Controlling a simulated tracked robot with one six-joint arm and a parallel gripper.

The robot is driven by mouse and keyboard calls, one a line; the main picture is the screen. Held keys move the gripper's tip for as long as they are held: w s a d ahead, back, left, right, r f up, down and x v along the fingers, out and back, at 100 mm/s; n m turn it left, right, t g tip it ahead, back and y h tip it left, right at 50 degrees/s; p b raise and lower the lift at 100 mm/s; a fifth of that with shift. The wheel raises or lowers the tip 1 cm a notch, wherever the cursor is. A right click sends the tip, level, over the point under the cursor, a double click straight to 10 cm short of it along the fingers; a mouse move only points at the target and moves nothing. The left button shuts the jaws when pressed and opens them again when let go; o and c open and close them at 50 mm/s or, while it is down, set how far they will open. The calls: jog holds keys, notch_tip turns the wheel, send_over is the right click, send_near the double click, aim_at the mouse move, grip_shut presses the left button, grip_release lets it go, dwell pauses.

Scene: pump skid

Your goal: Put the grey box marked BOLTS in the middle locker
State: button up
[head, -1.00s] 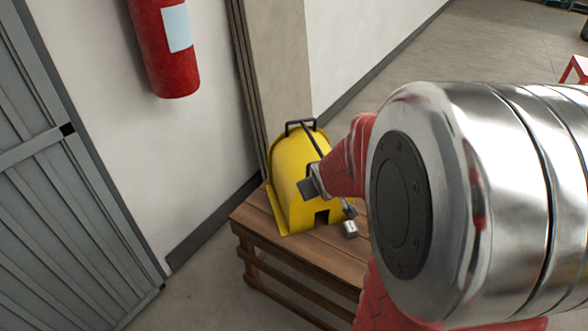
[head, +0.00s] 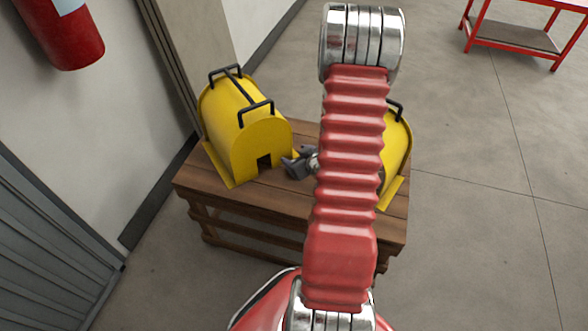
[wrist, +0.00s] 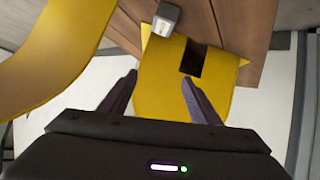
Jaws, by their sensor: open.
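My gripper (wrist: 158,75) is open in the wrist view, its two dark fingers apart with part of a yellow hood (wrist: 165,88) showing beyond and between them. No thing is held. A small grey block (wrist: 166,18) lies on the wooden bench near that hood's dark slot; I can read no marking on it and cannot tell whether it is the BOLTS box. In the head view a dark grey shape (head: 297,165) beside my arm is probably my gripper. No middle locker can be made out.
A yellow hood (head: 262,140) with black handles stands on the wooden bench (head: 235,205). A second yellow hood (head: 396,150) is partly behind my arm. A fire extinguisher (head: 65,35) hangs at left, above a grey ribbed panel (head: 45,240). Floor at right is clear before a red table (head: 515,38).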

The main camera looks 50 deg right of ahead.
jog(key=s+f, duration=0.2)
jog(key=s+f+m+t, duration=0.1)
jog(key=s+f, duration=0.1)
jog(key=f, duration=0.1)
jog(key=s+f+t, duration=0.1)
jog(key=s+f, duration=0.1)
jog(key=shift+d+f+m, duration=0.3)
jog(key=shift+f+m, duration=0.1)
jog(key=shift+s+a+f+t, duration=0.1)
jog(key=shift+s+f+t, duration=0.2)
jog(key=shift+s, duration=0.15)
jog(key=shift+x, duration=4.3)
jog(key=shift+w, duration=0.15)
jog(key=shift+x, duration=2.5)
